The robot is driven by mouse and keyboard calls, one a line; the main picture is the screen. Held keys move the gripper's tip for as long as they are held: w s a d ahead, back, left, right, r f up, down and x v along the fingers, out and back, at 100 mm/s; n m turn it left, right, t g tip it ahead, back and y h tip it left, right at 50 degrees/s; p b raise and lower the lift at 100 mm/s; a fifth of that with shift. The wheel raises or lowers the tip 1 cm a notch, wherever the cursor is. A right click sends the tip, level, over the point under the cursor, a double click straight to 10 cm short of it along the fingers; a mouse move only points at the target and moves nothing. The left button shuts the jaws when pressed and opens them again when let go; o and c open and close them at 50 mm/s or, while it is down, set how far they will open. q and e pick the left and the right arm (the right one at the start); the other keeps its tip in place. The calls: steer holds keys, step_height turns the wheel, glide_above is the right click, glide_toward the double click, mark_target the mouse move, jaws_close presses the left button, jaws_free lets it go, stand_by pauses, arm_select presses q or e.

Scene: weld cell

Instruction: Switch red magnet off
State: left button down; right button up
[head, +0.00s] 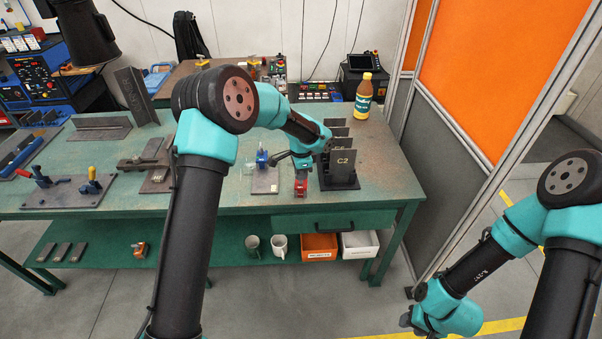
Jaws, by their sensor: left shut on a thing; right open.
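The red magnet (301,188) is a small red block near the front edge of the green table, left of the dark upright plates. My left gripper (301,168) reaches down from above and is shut on the top of the red magnet. The gripper hides the top, so its switch position cannot be made out. My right gripper (408,319) is at the lower right, off the table in front of the partition, open and far from the magnet. Its fingers are small and partly hidden in this view.
Dark plates marked C2 (343,165) stand in a rack just right of the magnet. A small plate with a blue-topped item (262,160) is close on the left. A juice bottle (363,97) stands behind. Toggle clamps (92,186) and steel angles (103,127) lie further left.

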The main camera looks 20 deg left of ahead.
arm_select(q)
steer(key=shift+r, duration=0.1)
stand_by(0.7)
steer(key=c, duration=1.2)
jaws_free()
step_height(320, 180, up, 17)
steer(key=shift+r, duration=0.2)
steer(key=shift+f, duration=0.1)
